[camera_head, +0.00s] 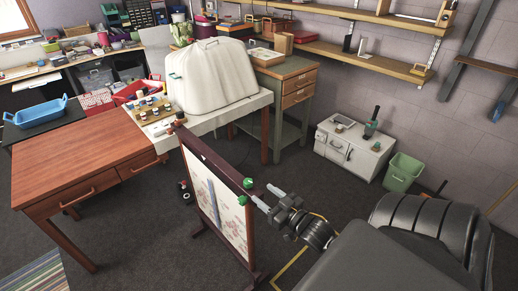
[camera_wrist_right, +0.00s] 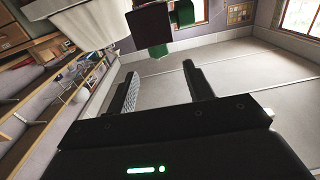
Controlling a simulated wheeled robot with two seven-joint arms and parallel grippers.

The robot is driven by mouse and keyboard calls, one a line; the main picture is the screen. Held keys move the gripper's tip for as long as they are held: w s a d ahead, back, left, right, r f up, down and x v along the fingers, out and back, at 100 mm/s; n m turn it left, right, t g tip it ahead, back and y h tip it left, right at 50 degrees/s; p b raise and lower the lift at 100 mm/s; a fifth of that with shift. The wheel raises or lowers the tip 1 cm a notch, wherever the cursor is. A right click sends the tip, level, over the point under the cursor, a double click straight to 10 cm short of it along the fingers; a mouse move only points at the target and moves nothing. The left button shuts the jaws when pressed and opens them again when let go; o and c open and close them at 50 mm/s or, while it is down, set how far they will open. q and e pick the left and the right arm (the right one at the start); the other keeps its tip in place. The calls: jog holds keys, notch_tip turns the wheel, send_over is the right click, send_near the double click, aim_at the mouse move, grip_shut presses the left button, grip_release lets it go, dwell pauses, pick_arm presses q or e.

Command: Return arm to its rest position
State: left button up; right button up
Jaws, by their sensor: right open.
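My right arm comes in from the lower right of the head view. Its gripper (camera_head: 268,196) is open and seems empty, close to the right end of a dark wooden standing frame (camera_head: 215,157). The frame holds a pale patterned cloth (camera_head: 228,215) with a grey-blue strip on it. Green knobs (camera_head: 248,183) sit at the frame's end near the fingertips; I cannot tell whether they touch. In the right wrist view, the two fingers (camera_wrist_right: 160,72) stand apart with nothing between them. A dark block (camera_wrist_right: 150,25) and green parts (camera_wrist_right: 184,13) show beyond them. My left gripper is out of view.
A brown wooden desk (camera_head: 85,160) stands left of the frame. A white-covered machine (camera_head: 212,75) stands on a table behind.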

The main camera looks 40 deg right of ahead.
jog(key=shift+s, duration=0.2)
dwell(0.5)
jog(key=s+a+f+g+h, duration=0.1)
jog(key=s+a+f+g, duration=0.4)
jog(key=a+f+g, duration=0.25)
jog(key=s+a+f+n+g, duration=0.25)
jog(key=s+a+g, duration=0.5)
jog(key=s, duration=0.55)
notch_tip(320, 180, down, 26)
jog(key=s+f, duration=0.1)
jog(key=s+d+f+g, duration=0.2)
jog(key=s+d+f, duration=0.1)
jog(key=s+f, duration=1.1)
jog(key=shift+s+f+y, duration=0.3)
jog(key=shift+s+f, duration=0.1)
jog(key=shift+s, duration=0.75)
